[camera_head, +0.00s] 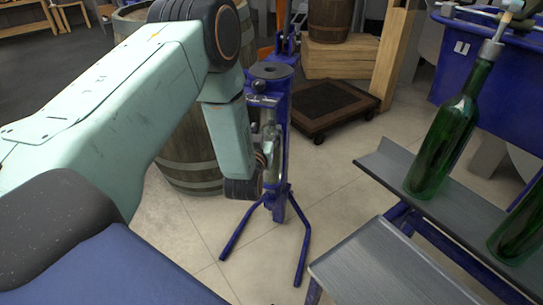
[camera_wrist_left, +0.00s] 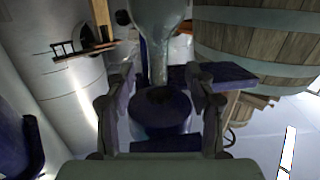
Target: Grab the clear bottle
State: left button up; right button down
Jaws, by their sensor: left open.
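The clear bottle (camera_head: 272,143) stands upright in the blue floor-standing machine (camera_head: 283,95), partly hidden by my left wrist. My left gripper (camera_head: 262,160) is beside it, mostly hidden behind my own wrist in the head view. In the left wrist view, the clear bottle (camera_wrist_left: 157,35) shows at the top centre, narrowing toward a dark blue round part (camera_wrist_left: 160,108). My left gripper (camera_wrist_left: 160,85) is open there, with one finger on each side of the picture's centre line. Whether the fingers touch the bottle is not clear. My right gripper is not in view.
Green bottles (camera_head: 440,140) stand on a grey shelf (camera_head: 470,216) at the right. A grey sloping tray (camera_head: 375,275) is in front of it. A barrel (camera_head: 185,150) is behind my left arm. A dark low trolley (camera_head: 328,104) stands behind the machine. Tiled floor around its legs is clear.

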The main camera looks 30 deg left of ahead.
aim_at(270, 118)
pick_arm(q)
jog(key=shift+w+a+r, duration=0.2)
jog(key=shift+r, duration=0.2)
jog(key=shift+b+x, duration=0.55)
jog(key=shift+x, duration=0.4)
jog(key=b+x, duration=0.1)
jog(key=x, duration=0.1)
jog(key=b+x, duration=0.1)
jog(key=x, duration=0.1)
jog(key=shift+w+d+r+b, duration=0.1)
jog(key=shift+w+r+b, duration=0.05)
jog(key=shift+w+b, duration=0.3)
jog(key=shift+w, duration=0.35)
jog(key=shift+r, duration=0.1)
grip_shut()
